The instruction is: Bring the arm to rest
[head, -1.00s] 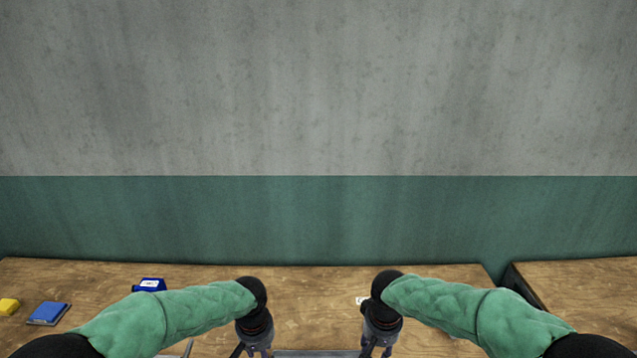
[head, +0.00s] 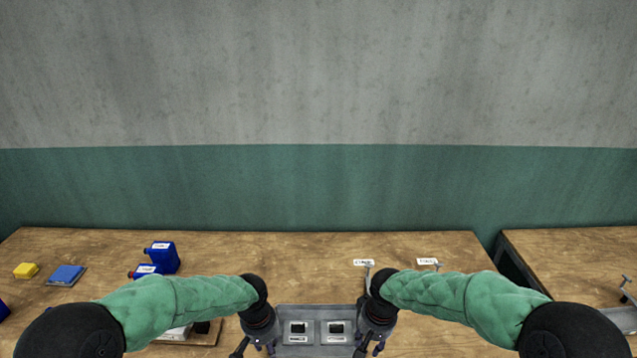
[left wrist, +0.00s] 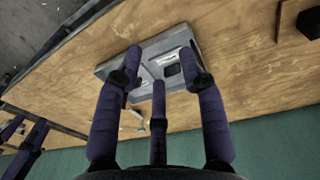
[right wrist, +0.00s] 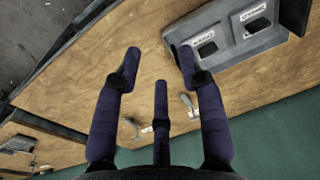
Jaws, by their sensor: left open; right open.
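My left arm in its green sleeve comes in from the left of the head view, and its gripper (head: 257,340) hangs at the left side of a grey tray with two square openings (head: 316,318). My right gripper (head: 372,341) hangs at the tray's right side, level with the left one. In the left wrist view the fingers of the left gripper (left wrist: 160,75) are spread with nothing between them, and the tray (left wrist: 110,70) lies beyond. In the right wrist view the right gripper's fingers (right wrist: 160,75) are spread and empty over bare wood.
The wooden table (head: 300,262) carries blue containers (head: 163,255), a blue block (head: 66,275) and a yellow block (head: 26,270) at the left. A second table (head: 570,255) stands right across a gap. The table's back middle is clear.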

